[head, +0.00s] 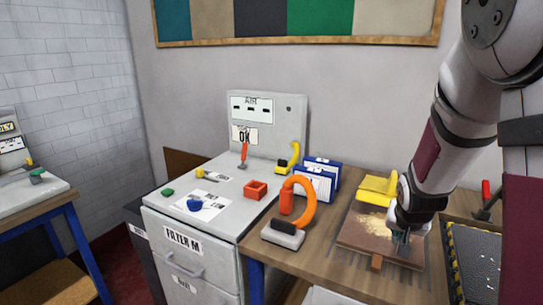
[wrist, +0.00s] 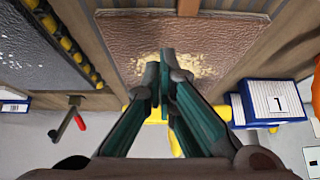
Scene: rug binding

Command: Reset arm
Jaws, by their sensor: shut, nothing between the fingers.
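My gripper (head: 403,236) is shut and empty, pointing down close over a brown rug piece or board (head: 358,237) on the wooden table. In the wrist view my gripper (wrist: 164,62) has its teal fingers together above the brown surface (wrist: 125,30), which has a pale, worn-looking patch (wrist: 208,64) in its middle. I cannot tell whether the fingertips touch the surface. A yellow object (head: 375,189) lies at the board's back edge and is partly hidden by the fingers in the wrist view.
A black tray with yellow-black edges (head: 474,262) and a red-handled tool (head: 487,196) are on the right. An orange curved tool (head: 305,200), blue-framed cards (head: 318,182) and a small orange box (head: 256,189) stand left. A grey cabinet (head: 165,215) adjoins the table.

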